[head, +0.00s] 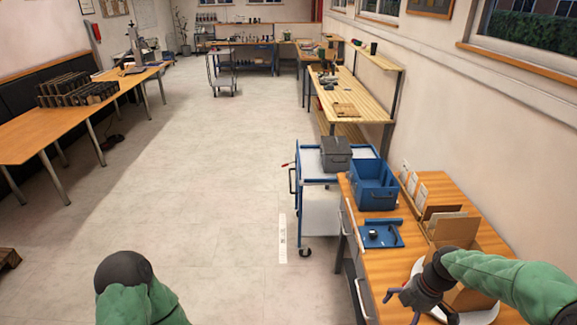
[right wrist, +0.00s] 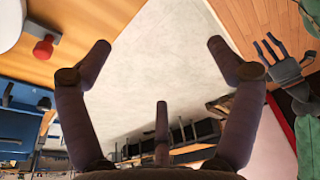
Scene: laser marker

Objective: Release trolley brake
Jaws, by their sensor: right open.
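A blue trolley (head: 318,178) with a pale top stands on castors beyond the near bench, a grey box (head: 336,153) on it. A small red-tipped lever (head: 287,164) sticks out at its left side; I cannot tell whether it is the brake. My right gripper (head: 400,306) is open and empty over the near bench, well short of the trolley. Its spread fingers also show in the right wrist view (right wrist: 159,46). My left gripper (right wrist: 279,52) shows at the right of that view, fingers apart and empty; in the head view it is hidden.
The near bench (head: 350,215) holds a blue bin (head: 374,186), a blue tray (head: 380,235) and an open carton (head: 455,240). A red knob (right wrist: 43,48) shows in the right wrist view. Another trolley (head: 222,75) stands far back. The central floor is clear.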

